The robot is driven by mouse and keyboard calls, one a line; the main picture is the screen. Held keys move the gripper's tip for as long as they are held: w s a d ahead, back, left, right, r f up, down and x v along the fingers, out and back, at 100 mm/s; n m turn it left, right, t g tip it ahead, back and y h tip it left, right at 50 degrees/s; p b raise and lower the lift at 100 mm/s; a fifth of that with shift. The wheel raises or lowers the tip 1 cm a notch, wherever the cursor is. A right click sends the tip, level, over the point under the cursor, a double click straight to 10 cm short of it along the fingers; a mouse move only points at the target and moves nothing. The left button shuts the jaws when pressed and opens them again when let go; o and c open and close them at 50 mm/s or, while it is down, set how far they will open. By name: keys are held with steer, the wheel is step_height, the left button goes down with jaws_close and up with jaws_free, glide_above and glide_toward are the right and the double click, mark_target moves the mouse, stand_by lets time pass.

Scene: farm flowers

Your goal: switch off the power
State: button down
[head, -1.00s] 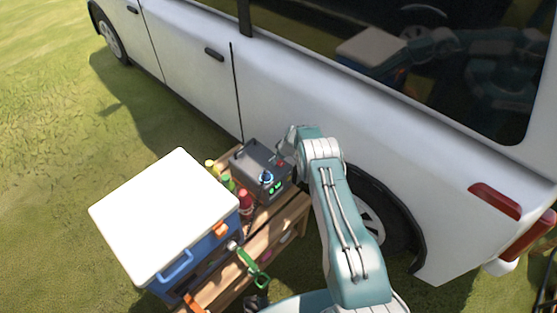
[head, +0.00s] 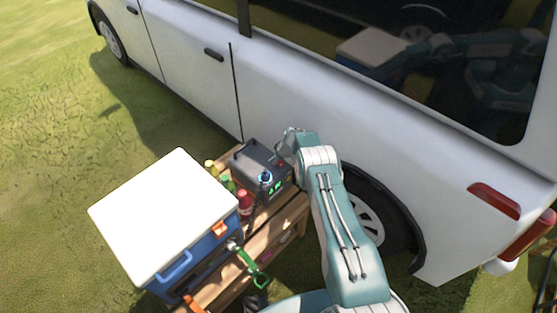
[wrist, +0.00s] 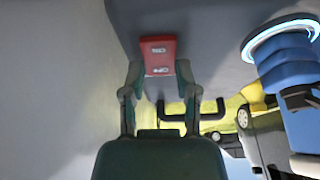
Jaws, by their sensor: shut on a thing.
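A dark grey power box (head: 262,160) stands on a wooden bench beside the white van, with green lit displays on its front. A red switch (wrist: 159,55) with white markings on it shows in the wrist view, on the grey face of the box. In the head view my gripper (head: 289,145) is at the back right of the box, partly hidden by my own arm. A blue plug (head: 265,176) with a glowing ring is at the box's front; it also shows in the wrist view (wrist: 287,75).
The white van (head: 300,85) stands close behind the box and bench. A blue cooler with a white lid (head: 165,215) sits at the left of the bench. Several bottles (head: 228,183) stand between cooler and box. The wooden bench (head: 285,215) has little free room. Grass is open at the left.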

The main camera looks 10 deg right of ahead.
steer(key=shift+a+f+g+h, duration=0.15)
steer(key=shift+g+h, duration=0.25)
steer(key=shift+g, duration=0.2)
steer(key=shift+c, duration=1.8)
jaws_free()
steer(key=shift+w, duration=0.1)
steer(key=shift+v, duration=0.9)
steer(key=v, duration=1)
